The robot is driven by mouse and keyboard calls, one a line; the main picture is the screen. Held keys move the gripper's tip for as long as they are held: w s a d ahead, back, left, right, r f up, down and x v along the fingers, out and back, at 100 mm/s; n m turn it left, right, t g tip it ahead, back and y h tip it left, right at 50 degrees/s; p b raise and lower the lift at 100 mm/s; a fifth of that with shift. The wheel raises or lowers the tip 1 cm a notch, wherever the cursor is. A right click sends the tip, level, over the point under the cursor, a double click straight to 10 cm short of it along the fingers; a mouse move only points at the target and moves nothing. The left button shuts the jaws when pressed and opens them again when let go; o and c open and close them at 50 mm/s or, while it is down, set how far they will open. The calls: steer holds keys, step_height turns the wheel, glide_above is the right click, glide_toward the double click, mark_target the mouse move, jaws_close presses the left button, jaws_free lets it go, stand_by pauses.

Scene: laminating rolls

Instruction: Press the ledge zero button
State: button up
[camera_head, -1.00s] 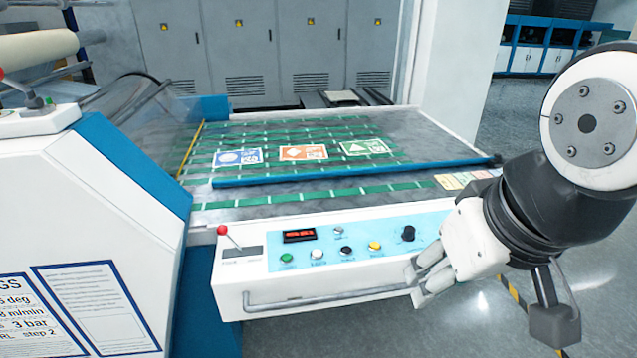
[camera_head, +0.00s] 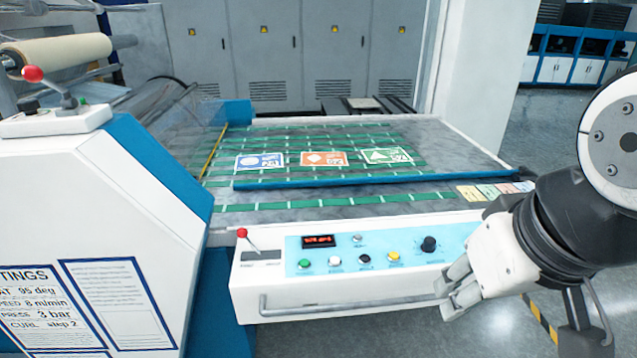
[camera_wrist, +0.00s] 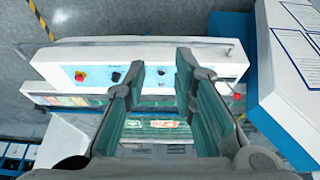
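The white ledge at the front of the machine bears a light blue control panel (camera_head: 345,273). On it are a green button (camera_head: 304,263), a white button (camera_head: 335,261), a black button (camera_head: 364,258), a yellow button (camera_head: 393,257) and a small grey button (camera_head: 357,238) beside a red-lit display (camera_head: 318,241). The labels are too small to read, so I cannot tell which is the zero button. My gripper (camera_head: 462,292) is at the panel's right end, hiding part of it. In the wrist view its fingers (camera_wrist: 160,68) are apart and empty, with the panel beyond.
A black knob (camera_head: 428,243) sits right of the yellow button. A red-tipped lever (camera_head: 242,234) stands at the ledge's left end. A handle bar (camera_head: 350,306) runs along its front. A red stop button (camera_wrist: 81,76) shows in the wrist view. A white cabinet (camera_head: 90,230) stands left.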

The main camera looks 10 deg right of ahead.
jaws_close()
stand_by(0.7)
stand_by(0.3)
